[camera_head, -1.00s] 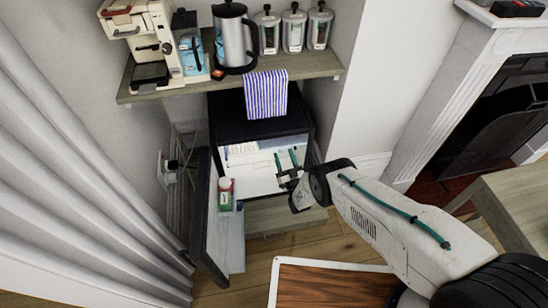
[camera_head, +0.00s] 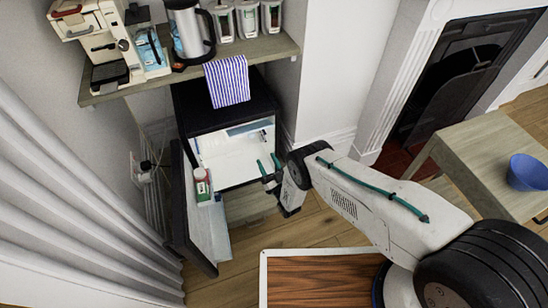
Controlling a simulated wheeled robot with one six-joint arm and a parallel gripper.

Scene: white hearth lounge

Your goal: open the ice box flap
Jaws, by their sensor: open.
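The small black fridge (camera_head: 183,98) stands under the wooden shelf, and its door (camera_head: 176,215) is swung open to the left. Its white interior (camera_head: 222,168) shows. A pale bluish strip (camera_head: 248,128) lies near the top of the interior, where the ice box appears to be. I cannot make out the flap's edges or tell whether it is open or shut. My gripper (camera_head: 269,163) is open and empty, its two teal fingers pointing up at the right side of the fridge opening. No contact with the flap is visible.
A bottle with a red-and-green label (camera_head: 202,184) sits in the door rack. A striped towel (camera_head: 227,81) hangs over the fridge front from the shelf (camera_head: 270,48). A wooden table with a blue bowl (camera_head: 527,172) stands at right. A curtain (camera_head: 70,210) borders the door's left.

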